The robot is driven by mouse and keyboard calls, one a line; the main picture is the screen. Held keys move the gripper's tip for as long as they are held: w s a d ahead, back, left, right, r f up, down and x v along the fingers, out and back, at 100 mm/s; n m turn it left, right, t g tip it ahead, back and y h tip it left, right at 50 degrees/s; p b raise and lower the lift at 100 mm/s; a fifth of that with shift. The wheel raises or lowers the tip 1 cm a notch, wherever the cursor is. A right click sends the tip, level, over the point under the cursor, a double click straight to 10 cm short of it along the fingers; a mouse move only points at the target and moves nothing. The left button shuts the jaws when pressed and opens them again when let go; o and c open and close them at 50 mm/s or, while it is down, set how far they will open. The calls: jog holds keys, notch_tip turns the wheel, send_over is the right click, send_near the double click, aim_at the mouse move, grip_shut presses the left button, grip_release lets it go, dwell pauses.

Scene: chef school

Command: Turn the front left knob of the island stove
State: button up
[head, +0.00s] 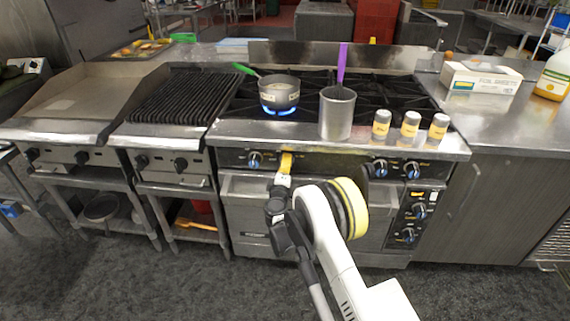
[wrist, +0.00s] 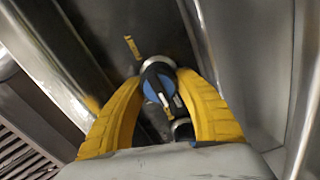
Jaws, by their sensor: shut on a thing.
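The island stove (head: 232,183) stands in the middle of the head view, with a front panel of black knobs with blue parts. A left knob (head: 254,160) shows just left of my gripper (head: 286,161). In the wrist view, my gripper (wrist: 160,78) has its yellow fingers closed around a black and blue stove knob (wrist: 157,86), one finger on each side. In the head view this gripped knob is hidden behind the fingers. Two more knobs, including the one at the right (head: 412,170), sit farther right on the panel.
A small pot (head: 279,94) with a green handle sits over a lit blue flame. A tall metal pot (head: 337,115) and three small shakers (head: 410,125) stand near the stove's front edge. A grill (head: 185,95) adjoins at left, a counter (head: 490,115) at right.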

jog(key=n, duration=0.7)
jog(key=shift+f, duration=0.15)
jog(key=n, duration=0.6)
jog(key=shift+d+f, duration=0.1)
jog(key=shift+n, duration=0.4)
jog(key=o, duration=1.2)
jog(key=s, duration=1.2)
jog(key=shift+a, duration=0.2)
